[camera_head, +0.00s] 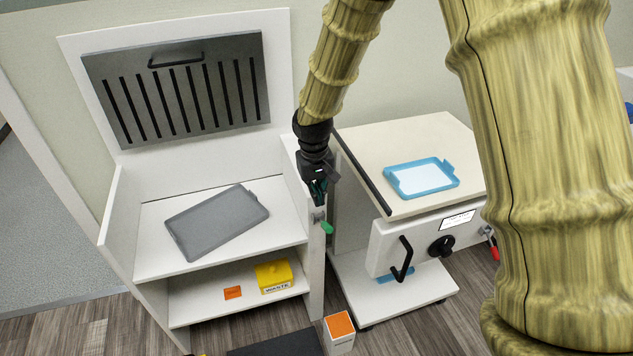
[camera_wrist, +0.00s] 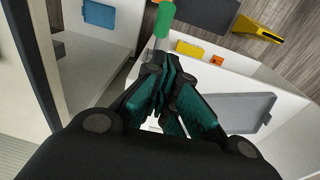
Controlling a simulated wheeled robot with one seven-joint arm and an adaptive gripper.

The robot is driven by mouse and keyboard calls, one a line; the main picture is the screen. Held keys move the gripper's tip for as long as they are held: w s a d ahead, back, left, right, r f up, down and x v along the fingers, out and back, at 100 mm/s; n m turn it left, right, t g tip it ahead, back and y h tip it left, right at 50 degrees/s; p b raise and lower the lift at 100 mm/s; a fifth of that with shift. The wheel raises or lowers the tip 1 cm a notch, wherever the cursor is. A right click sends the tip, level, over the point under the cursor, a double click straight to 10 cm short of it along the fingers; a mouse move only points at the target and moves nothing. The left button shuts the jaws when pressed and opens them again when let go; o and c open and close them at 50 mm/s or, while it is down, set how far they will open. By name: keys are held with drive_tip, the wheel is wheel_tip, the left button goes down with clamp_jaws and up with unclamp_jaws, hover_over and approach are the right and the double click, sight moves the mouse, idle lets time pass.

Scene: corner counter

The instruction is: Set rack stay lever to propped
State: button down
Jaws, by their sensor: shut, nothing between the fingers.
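The rack stay lever (camera_head: 326,227) has a green handle and a grey pivot on the front edge of the white shelf unit's right side panel. Its handle slants down and to the right in the head view. In the wrist view the green handle (camera_wrist: 163,20) is just beyond my fingertips. My gripper (camera_head: 318,191) is shut and empty, just above the lever, with its fingers pointing down. In the wrist view the closed fingers (camera_wrist: 170,68) lie close to the lever's base. I cannot tell whether they touch it. The slotted grey rack panel (camera_head: 178,85) stands raised at the back.
A grey tray (camera_head: 217,218) lies on the upper shelf. A yellow box (camera_head: 273,273) and an orange block (camera_head: 233,293) are on the lower shelf. At right, a cart (camera_head: 425,135) bears a blue tray (camera_head: 389,181), with a black handle (camera_head: 402,259) and a red-tipped lever (camera_head: 494,251) on its front.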

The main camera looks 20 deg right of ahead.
sight(324, 224)
drive_tip(key=shift+s+d+f+p, duration=0.15)
drive_tip(key=shift+s+f, duration=0.15)
drive_tip(key=shift+f, duration=0.6)
drive_tip(key=shift+s+d+f+p, duration=0.15)
drive_tip(key=shift+s+f, duration=0.15)
drive_tip(key=shift+f, duration=0.55)
drive_tip(key=shift+s+d+f, duration=0.15)
drive_tip(key=shift+s+f, duration=0.15)
drive_tip(key=shift+f, duration=0.6)
